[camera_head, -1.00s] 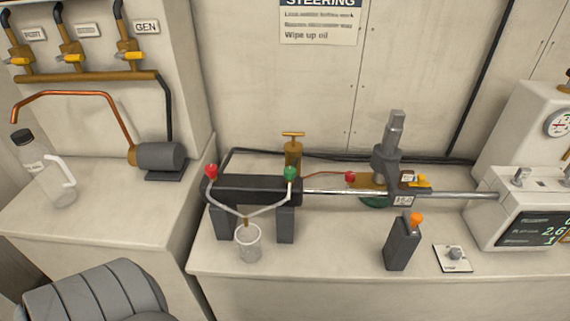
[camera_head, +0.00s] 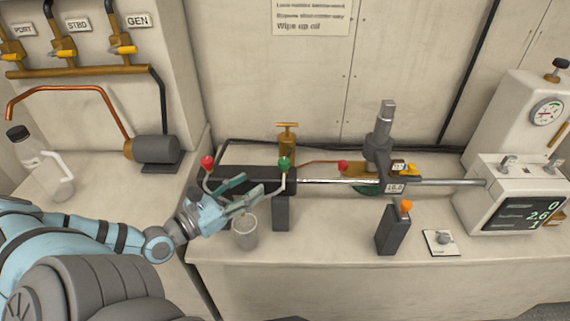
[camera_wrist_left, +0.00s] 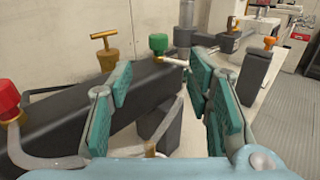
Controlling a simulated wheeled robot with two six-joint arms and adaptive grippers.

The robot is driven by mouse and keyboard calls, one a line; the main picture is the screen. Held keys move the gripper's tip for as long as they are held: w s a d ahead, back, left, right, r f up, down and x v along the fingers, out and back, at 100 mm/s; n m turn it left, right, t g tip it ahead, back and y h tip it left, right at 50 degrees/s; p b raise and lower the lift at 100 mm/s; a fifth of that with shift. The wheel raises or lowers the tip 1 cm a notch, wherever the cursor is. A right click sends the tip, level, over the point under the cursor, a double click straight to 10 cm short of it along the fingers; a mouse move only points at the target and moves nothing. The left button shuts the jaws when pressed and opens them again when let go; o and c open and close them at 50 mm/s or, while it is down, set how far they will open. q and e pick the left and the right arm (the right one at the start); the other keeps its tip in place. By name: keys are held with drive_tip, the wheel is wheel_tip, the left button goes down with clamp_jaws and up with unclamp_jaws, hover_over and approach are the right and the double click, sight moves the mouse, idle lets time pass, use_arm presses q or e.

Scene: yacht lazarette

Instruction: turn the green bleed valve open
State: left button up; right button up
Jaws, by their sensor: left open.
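The green bleed valve (camera_head: 284,163) is a small green knob on top of the right end of the dark cylinder (camera_head: 232,180), with a pale tube running down from it. In the left wrist view the green valve (camera_wrist_left: 158,43) stands ahead, beyond the fingertips and roughly between them. My left gripper (camera_head: 248,190) is open and empty, in front of the cylinder and a little below and left of the green valve. Its teal finger pads also show in the left wrist view (camera_wrist_left: 160,90). It appears apart from the valve. My right gripper is not in view.
A red knob (camera_head: 208,162) tops the cylinder's left end; another red knob (camera_head: 343,167) lies farther right. A clear cup (camera_head: 245,232) stands just below my left gripper. A brass T-handle (camera_head: 287,135) rises behind. A dark lever box (camera_head: 394,230) stands right on the bench.

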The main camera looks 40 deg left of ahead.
sight(279, 164)
use_arm(q)
drive_tip(key=w, duration=0.4)
drive_tip(key=w+d, duration=0.1)
drive_tip(key=w, duration=0.3)
drive_tip(key=w+b, duration=0.1)
drive_tip(key=w, duration=0.3)
drive_tip(key=shift+d+r, duration=0.15)
drive_tip(key=shift+r, duration=0.05)
drive_tip(key=shift+w+d+f, duration=0.15)
drive_tip(key=shift+w+f, duration=0.05)
drive_tip(key=shift+w, duration=0.2)
clamp_jaws()
